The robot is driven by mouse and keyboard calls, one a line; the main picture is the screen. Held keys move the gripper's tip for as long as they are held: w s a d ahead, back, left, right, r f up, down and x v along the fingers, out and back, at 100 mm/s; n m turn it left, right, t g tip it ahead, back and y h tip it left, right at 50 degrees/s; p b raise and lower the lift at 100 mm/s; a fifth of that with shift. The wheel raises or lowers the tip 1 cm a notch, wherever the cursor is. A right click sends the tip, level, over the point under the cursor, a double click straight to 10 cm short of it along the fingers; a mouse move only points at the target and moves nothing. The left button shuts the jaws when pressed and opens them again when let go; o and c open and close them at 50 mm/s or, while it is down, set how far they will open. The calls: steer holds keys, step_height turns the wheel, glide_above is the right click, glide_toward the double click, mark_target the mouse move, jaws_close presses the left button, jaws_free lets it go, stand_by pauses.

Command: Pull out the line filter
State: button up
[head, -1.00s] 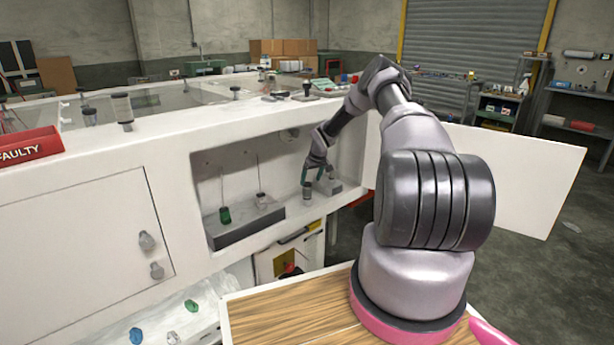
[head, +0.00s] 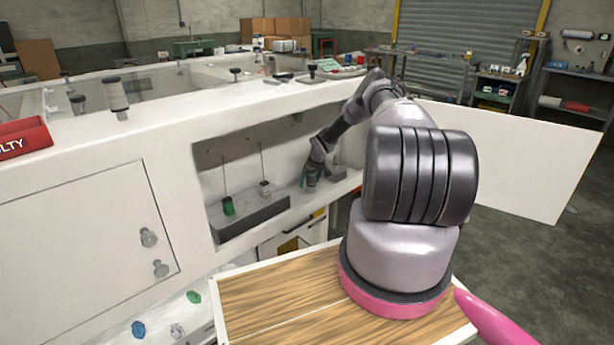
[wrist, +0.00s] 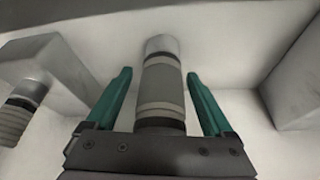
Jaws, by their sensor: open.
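A grey cylinder with pale bands and a dark collar, apparently the line filter (wrist: 160,92), stands between my gripper's fingers in the wrist view. My gripper (wrist: 158,78) is open, with one teal finger on each side of the cylinder and a visible gap on both sides. In the head view my gripper (head: 311,178) is inside the open recess (head: 211,165) of the white cabinet, low near its floor. There the cylinder is small and mostly hidden by the gripper.
In the wrist view, a grey block with a ribbed cylinder (wrist: 20,112) is at left and another block (wrist: 297,85) at right. A grey tray (head: 250,222) holds a green-based part (head: 228,206) and a pale one (head: 265,188). The open door (head: 510,160) stands at right.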

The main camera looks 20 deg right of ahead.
steer(key=shift+f, duration=0.1)
jaws_close()
steer(key=shift+r, duration=0.55)
stand_by(0.5)
steer(key=shift+r, duration=2)
steer(key=shift+r, duration=0.1)
